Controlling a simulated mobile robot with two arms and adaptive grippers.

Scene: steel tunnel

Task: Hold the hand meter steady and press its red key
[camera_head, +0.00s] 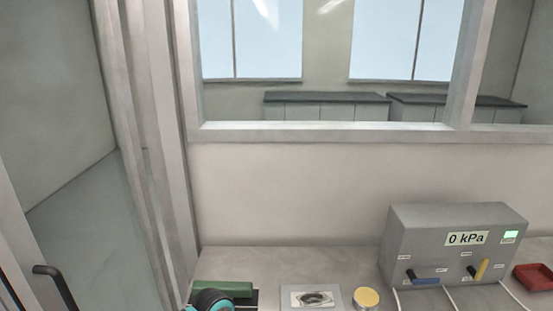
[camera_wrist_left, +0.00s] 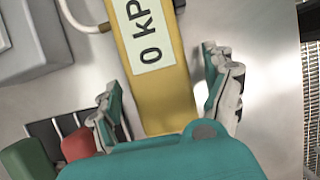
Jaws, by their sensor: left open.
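The hand meter (camera_wrist_left: 160,75) shows in the left wrist view as a yellow body with a white display reading 0 kPa. My left gripper (camera_wrist_left: 168,92) is open, with one finger on each side of the meter's lower part. Gaps show between the fingers and the meter's sides. I see no red key on the visible part of the meter; my teal gripper body covers the area below it. In the head view only a teal and black part of my left arm shows at the bottom edge. My right gripper is in neither view.
A grey box (camera_head: 420,245) with a 0 kPa display and coloured levers stands on the bench at right, beside a red tray (camera_head: 535,277). A plate (camera_head: 312,298) and yellow disc (camera_head: 367,297) lie nearer the middle. Red (camera_wrist_left: 78,145) and green (camera_wrist_left: 27,158) blocks sit by a black slotted rack.

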